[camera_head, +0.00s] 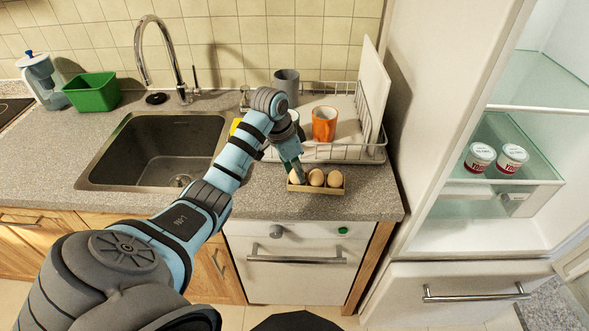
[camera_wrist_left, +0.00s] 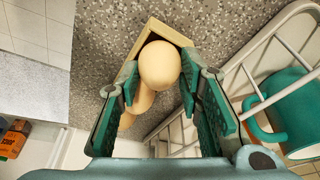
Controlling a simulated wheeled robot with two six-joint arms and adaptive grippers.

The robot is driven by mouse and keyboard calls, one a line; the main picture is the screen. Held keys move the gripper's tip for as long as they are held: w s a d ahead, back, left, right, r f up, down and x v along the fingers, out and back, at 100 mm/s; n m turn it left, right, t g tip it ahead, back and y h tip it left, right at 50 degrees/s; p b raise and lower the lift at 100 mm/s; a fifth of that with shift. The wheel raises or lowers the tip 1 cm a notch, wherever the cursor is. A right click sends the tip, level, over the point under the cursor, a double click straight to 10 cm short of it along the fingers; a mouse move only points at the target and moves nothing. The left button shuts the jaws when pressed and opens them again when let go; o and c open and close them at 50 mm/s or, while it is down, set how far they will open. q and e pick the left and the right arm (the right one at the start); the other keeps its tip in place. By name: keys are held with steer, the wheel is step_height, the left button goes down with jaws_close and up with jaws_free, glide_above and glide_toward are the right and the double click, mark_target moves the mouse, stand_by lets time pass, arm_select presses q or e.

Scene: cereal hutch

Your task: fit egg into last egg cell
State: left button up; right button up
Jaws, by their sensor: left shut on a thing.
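A small tan egg carton (camera_head: 318,190) stands on the counter near its front edge, below the dish rack. My left gripper (camera_head: 293,172) points down at the carton's left end and is shut on a pale egg (camera_head: 294,179). In the left wrist view this egg (camera_wrist_left: 160,66) sits between the green finger pads (camera_wrist_left: 158,92), beside the carton's corner (camera_wrist_left: 152,28). I cannot tell whether it touches the cell floor. Two browner eggs, a middle one (camera_head: 316,177) and a right one (camera_head: 335,179), sit in the carton. My right gripper is not in view.
A wire dish rack (camera_head: 345,153) with an orange mug (camera_head: 324,124) and a grey cup (camera_head: 287,84) stands close behind the carton. The sink (camera_head: 150,150) lies to the left. An open fridge (camera_head: 520,190) with two yogurt cups stands right.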

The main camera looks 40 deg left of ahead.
arm_select(q)
steer(key=shift+p, duration=0.3)
steer(key=shift+f, duration=0.1)
steer(key=o, duration=0.8)
steer(key=v, duration=0.6)
steer(key=shift+w+p, duration=0.1)
steer(key=shift+p, duration=0.25)
steer(key=p+v, duration=0.4)
steer(key=v, duration=0.2)
steer(key=shift+s, duration=0.2)
steer(key=shift+w, duration=0.1)
